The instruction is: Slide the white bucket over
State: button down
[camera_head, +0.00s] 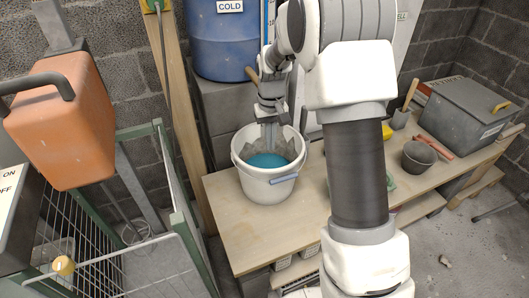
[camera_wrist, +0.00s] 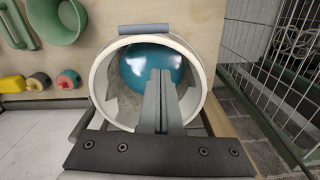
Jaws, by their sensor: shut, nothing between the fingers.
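The white bucket (camera_head: 262,188) stands upright near the left end of the wooden bench, with a grey-blue handle grip on its front. It holds something glossy and teal (camera_head: 268,160); I cannot tell whether this is liquid or a solid. My gripper (camera_head: 270,147) points down at the bucket's mouth, with its shut, empty fingers reaching inside the rim. In the wrist view the shut fingers (camera_wrist: 161,73) overlap the opening of the bucket (camera_wrist: 103,72) and the teal content. Whether the fingers touch the inner wall is unclear.
The wooden bench (camera_head: 237,233) has bare room in front of the bucket. A blue barrel (camera_head: 228,45) stands behind. A small dark bucket (camera_head: 418,157) and a grey lidded box (camera_head: 470,115) are to the right. A green funnel (camera_wrist: 57,20) shows in the wrist view. A wire cage (camera_head: 110,225) borders the left.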

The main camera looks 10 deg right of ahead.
notch_tip(320, 180, down, 9)
jog(key=b, duration=0.1)
jog(key=shift+s, duration=0.1)
dwell(0.6)
